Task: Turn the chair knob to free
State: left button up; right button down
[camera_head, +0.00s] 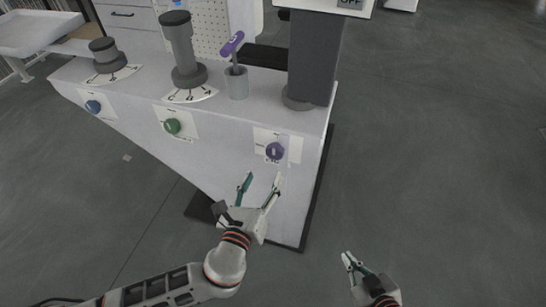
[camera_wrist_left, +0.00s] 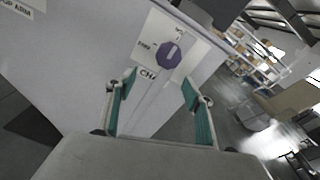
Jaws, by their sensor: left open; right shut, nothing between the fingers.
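The chair knob is a purple round knob (camera_head: 275,151) on a white labelled plate on the front face of the grey console, near its right edge. In the left wrist view the purple knob (camera_wrist_left: 168,55) sits ahead, beyond the fingertips, with "CHA" lettering below it. My left gripper (camera_head: 261,179) is open just below the knob, apart from it. Its two teal-padded fingers (camera_wrist_left: 159,88) show on either side in the wrist view with nothing between them. My right gripper (camera_head: 347,257) is shut and empty, low at the right, away from the console.
A green knob (camera_head: 172,126) and a blue knob (camera_head: 93,106) are on the same console face (camera_head: 215,160). Grey columns (camera_head: 181,50) and a cup (camera_head: 236,83) with a purple-headed item stand on top. Floor to the right is clear.

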aim_at(274, 154)
pick_arm(q)
jog(key=w+d+m, duration=0.1)
jog(key=w, duration=0.1)
jog(key=w+d+r+m+t, duration=0.1)
jog(key=w, duration=0.2)
jog(key=w+d+m+b, duration=0.1)
jog(key=w, duration=0.2)
jog(key=shift+r+m+h, duration=0.35)
jog(key=shift+m+h, duration=0.05)
jog(key=shift+s, duration=0.1)
jog(key=c, duration=1.1)
